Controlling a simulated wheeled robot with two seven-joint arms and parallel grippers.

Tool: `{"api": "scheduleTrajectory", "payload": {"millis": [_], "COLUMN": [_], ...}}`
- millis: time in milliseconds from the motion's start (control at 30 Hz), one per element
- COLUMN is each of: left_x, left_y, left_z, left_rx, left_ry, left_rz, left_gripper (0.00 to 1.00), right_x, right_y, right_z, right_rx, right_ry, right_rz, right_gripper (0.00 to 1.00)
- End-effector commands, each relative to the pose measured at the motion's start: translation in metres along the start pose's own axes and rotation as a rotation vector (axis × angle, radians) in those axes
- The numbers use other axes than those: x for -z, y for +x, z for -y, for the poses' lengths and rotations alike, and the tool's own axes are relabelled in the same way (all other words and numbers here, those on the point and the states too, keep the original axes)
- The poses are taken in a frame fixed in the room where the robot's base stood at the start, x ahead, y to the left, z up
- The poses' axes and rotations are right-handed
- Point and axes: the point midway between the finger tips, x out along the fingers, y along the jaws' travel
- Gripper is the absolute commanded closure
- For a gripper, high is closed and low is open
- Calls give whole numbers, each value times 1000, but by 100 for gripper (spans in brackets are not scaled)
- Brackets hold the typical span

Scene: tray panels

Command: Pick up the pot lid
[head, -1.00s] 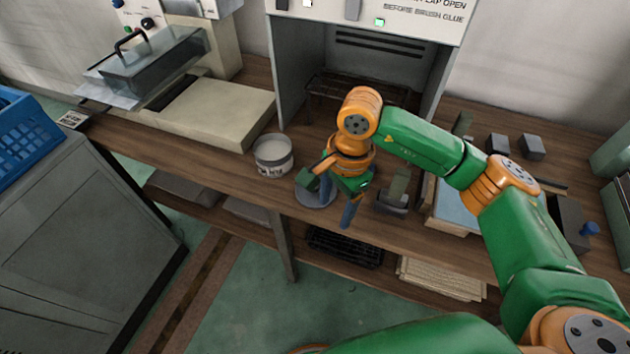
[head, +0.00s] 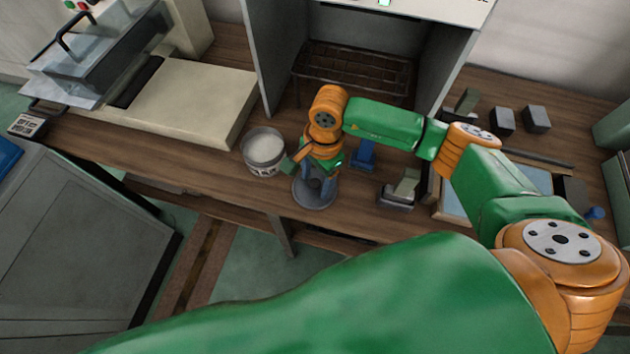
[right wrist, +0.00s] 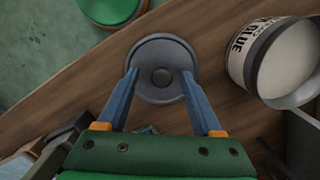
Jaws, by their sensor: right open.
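The pot lid (head: 316,200) is a round grey disc with a dark centre knob, lying flat near the front edge of the wooden bench. It fills the upper middle of the right wrist view (right wrist: 162,50). My right gripper (head: 315,184) is open above the lid. In the right wrist view its two blue fingers (right wrist: 159,73) stand on either side of the knob, over the disc. I cannot tell how far above the lid the fingertips are. My left gripper is not in view.
A glue pot (head: 264,152) with pale contents stands close left of the lid. A grey metal block tool (head: 400,190) and a small blue object (head: 362,155) lie to the right. A grey booth with a wire rack (head: 350,72) stands behind. A press machine (head: 195,103) stands at left.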

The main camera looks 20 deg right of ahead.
Motion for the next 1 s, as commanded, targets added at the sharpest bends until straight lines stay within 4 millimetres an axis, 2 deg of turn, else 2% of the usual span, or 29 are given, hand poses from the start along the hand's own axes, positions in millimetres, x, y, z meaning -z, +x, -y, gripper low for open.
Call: {"api": "scheduleTrajectory", "payload": {"millis": [167,267,400,433,833,933,1000], "left_x": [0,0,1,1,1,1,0], "left_y": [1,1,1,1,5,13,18], "left_z": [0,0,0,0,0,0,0], "left_rx": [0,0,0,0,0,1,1], "left_ry": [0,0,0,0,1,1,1], "left_rz": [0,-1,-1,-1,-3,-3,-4], "left_gripper": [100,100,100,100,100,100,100], "right_x": [0,0,0,0,0,-1,-5], "right_y": [1,1,1,1,-4,-15,-32], "right_z": [0,0,0,0,1,1,-2], "right_rx": [1,1,1,1,2,6,6], "right_ry": [0,0,0,0,0,-1,-4], "right_rz": [-1,0,0,0,0,-2,-2], "right_gripper": [33,57,95,100,100,100,100]}}
